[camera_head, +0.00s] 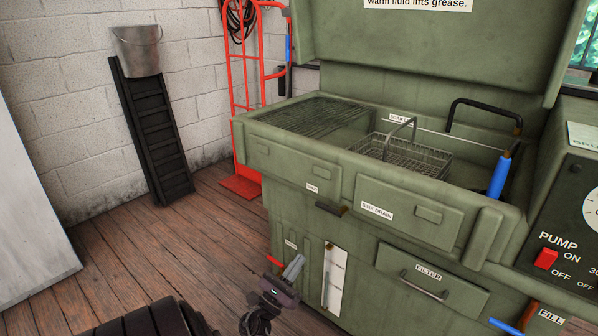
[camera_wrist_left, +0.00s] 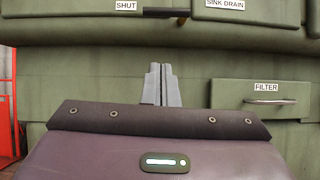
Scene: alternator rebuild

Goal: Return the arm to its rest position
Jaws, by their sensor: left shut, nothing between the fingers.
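My left gripper (camera_head: 293,268) is low in the head view, in front of the lower part of the green parts washer (camera_head: 330,172). Its two grey fingers are together with nothing between them. In the left wrist view the shut fingers (camera_wrist_left: 161,86) point at the washer's green front, below the sink drain label and left of the filter drawer (camera_wrist_left: 262,98). I cannot tell whether the fingertips touch the front. My right gripper is not in view.
The washer's basin holds a wire basket (camera_head: 405,155) and a blue-handled brush (camera_head: 499,176). A pump panel with a red switch (camera_head: 546,258) is at the right. Floor at the left is clear.

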